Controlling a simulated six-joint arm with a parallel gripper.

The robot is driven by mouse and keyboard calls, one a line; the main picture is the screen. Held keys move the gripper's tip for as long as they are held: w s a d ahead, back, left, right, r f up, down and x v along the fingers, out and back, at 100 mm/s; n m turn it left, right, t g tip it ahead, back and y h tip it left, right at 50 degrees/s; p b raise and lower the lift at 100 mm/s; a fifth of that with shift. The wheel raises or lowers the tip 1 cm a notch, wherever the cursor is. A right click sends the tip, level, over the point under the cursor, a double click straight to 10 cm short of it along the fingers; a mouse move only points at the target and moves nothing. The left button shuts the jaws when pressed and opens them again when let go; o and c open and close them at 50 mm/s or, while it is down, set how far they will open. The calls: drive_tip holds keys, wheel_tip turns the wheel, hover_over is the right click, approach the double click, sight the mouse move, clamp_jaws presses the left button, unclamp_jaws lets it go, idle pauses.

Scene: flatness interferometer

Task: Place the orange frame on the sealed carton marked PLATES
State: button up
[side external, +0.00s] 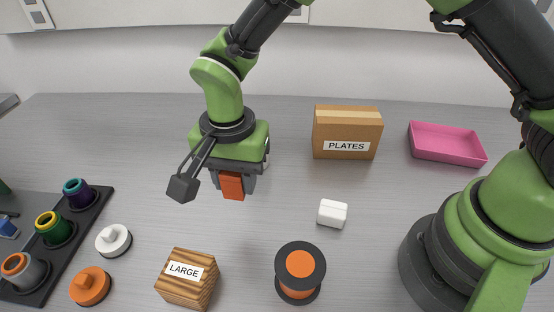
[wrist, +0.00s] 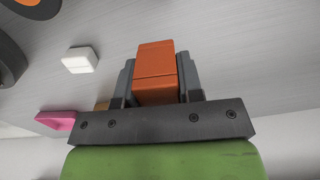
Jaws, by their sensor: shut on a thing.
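My gripper (side external: 232,184) is shut on an orange block-like thing (side external: 233,187), likely the orange frame, and holds it above the table left of the carton. The orange thing also shows in the wrist view (wrist: 156,72), between the two grey fingers; its full shape is partly hidden by them. The sealed carton marked PLATES (side external: 330,133) stands upright at the back, right of my gripper, with a clear flat top. Only a small brown part of what may be the carton shows in the wrist view, behind the gripper's bracket.
A pink tray (side external: 447,158) lies right of the carton. A white block (side external: 332,213), a black-and-orange spool (side external: 300,270) and a wooden box marked LARGE (side external: 187,279) stand in front. White (side external: 114,241) and orange (side external: 90,287) knobbed discs lie near a dark rack (side external: 75,237) holding coloured cylinders.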

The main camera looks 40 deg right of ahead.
drive_tip(key=w+d+r+m, duration=0.3)
drive_tip(key=d+m, duration=0.1)
drive_tip(key=d, duration=0.3)
wheel_tip(320, 180, up, 7)
drive_tip(key=m, duration=1.2)
hover_over(349, 114)
drive_tip(key=shift+m, duration=0.3)
wheel_tip(349, 114, down, 5)
drive_tip(key=shift+r, duration=0.15)
drive_tip(key=shift+f, duration=2.4)
drive_tip(key=shift+f, duration=0.1)
drive_tip(key=o, duration=0.9)
drive_tip(key=shift+o, duration=0.2)
